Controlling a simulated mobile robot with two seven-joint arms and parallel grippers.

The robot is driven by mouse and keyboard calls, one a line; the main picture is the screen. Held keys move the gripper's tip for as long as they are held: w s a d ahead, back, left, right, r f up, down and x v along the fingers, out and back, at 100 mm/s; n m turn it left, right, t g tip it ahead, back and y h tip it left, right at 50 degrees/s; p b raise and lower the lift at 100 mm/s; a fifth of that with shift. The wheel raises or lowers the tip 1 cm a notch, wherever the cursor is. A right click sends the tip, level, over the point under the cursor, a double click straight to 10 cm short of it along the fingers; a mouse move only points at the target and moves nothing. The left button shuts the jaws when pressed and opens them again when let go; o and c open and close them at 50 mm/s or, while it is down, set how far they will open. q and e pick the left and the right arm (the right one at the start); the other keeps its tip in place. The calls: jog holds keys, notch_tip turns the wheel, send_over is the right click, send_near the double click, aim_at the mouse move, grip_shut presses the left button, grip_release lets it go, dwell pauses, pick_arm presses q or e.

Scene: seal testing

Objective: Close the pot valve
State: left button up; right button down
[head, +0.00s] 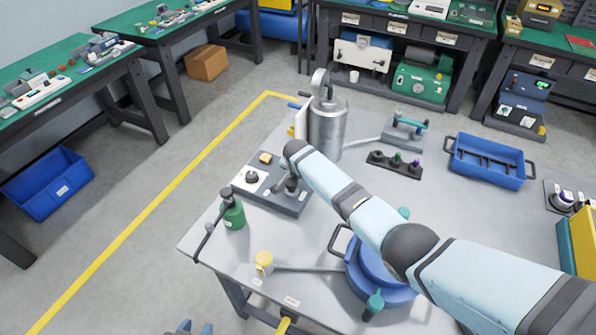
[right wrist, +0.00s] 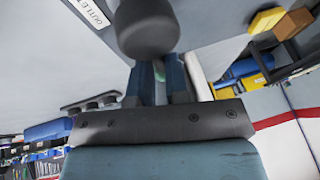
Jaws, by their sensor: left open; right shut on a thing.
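A silver cylindrical pot (head: 327,128) with a gauge (head: 319,80) on top stands at the back left of the grey bench. A small blue handle (head: 294,105) shows at its left side. Which part is the valve I cannot tell. My right arm reaches across the bench to just below the pot and hides its own gripper in the head view. In the right wrist view my right gripper (right wrist: 160,75) is shut near a dark rounded knob (right wrist: 147,32); the held part is largely hidden. My left gripper (head: 191,328) is open and empty at the bottom edge, off the bench.
A panel with knobs (head: 250,180), a green bottle (head: 234,214) and a yellow-topped piece (head: 264,262) stand on the left of the bench. A blue round vessel (head: 365,283) lies partly under my arm. A knob rack (head: 380,162) and blue tray (head: 488,170) are at the right.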

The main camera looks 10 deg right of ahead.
jog(key=shift+s+d+f, duration=0.1)
jog(key=shift+f, duration=0.1)
jog(key=c, duration=1.4)
grip_release()
jog(key=shift+o, duration=1.4)
jog(key=shift+r, duration=0.55)
jog(key=d+v, duration=0.1)
jog(key=v, duration=1.1)
jog(key=shift+s+a+r+p, duration=0.15)
jog(key=shift+a+r+p, duration=0.15)
jog(key=shift+a+p, duration=0.2)
